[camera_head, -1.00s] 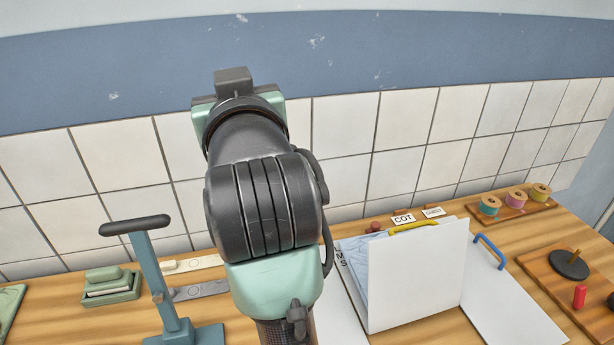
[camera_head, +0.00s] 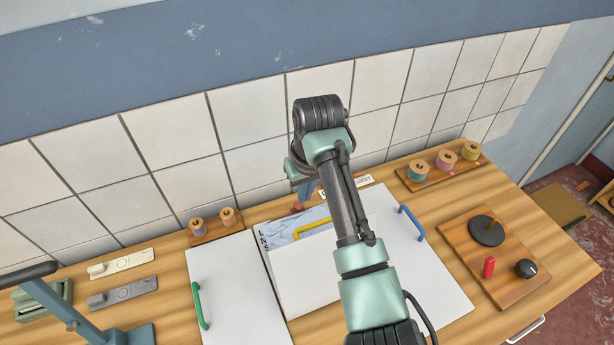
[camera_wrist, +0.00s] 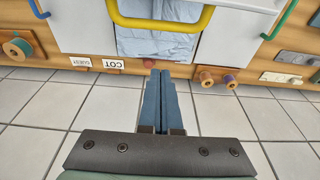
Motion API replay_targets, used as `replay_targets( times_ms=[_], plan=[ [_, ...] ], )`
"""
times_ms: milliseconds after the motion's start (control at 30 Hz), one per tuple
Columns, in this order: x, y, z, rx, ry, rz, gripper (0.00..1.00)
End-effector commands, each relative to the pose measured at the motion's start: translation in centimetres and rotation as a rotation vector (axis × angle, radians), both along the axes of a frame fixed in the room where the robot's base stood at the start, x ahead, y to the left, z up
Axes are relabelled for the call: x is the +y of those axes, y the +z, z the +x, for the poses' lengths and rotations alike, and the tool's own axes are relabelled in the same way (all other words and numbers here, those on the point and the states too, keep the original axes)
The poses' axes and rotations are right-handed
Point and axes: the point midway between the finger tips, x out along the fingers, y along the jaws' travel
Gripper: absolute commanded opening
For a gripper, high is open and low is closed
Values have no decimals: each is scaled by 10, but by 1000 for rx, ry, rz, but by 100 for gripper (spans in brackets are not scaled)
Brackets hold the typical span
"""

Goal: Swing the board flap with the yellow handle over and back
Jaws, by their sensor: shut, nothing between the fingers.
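The white board flap (camera_head: 300,272) is at the middle of the bench in the head view, its yellow handle (camera_head: 313,227) along its far edge. It appears raised, with pale blue cloth (camera_head: 283,233) visible beyond the handle; its exact angle is unclear. In the wrist view the yellow handle (camera_wrist: 160,24) crosses the top, in front of the cloth (camera_wrist: 158,45). My gripper (camera_wrist: 160,74) is shut and empty, its blue fingers apart from the handle in the picture. In the head view my gripper (camera_head: 305,190) is near the wall, beyond the handle, partly hidden by my arm.
White boards lie on both sides, one with a green handle (camera_head: 199,303), one with a blue handle (camera_head: 411,222). Thread spools (camera_head: 445,160) and small label cards (camera_head: 362,181) stand along the wall. A wooden plate with a black disc (camera_head: 487,231) is at right.

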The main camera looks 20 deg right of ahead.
Motion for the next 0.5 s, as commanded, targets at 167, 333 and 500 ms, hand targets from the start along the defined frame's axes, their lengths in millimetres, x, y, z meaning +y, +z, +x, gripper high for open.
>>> replay_targets(
  times_ms=[167, 333, 500],
  plan=[
    [0, -29, 6, 2, 1, 0, 0],
    [-1, -30, -7, -2, 0, 0, 0],
    [-1, -29, -23, -2, -1, 0, 0]
  ],
)
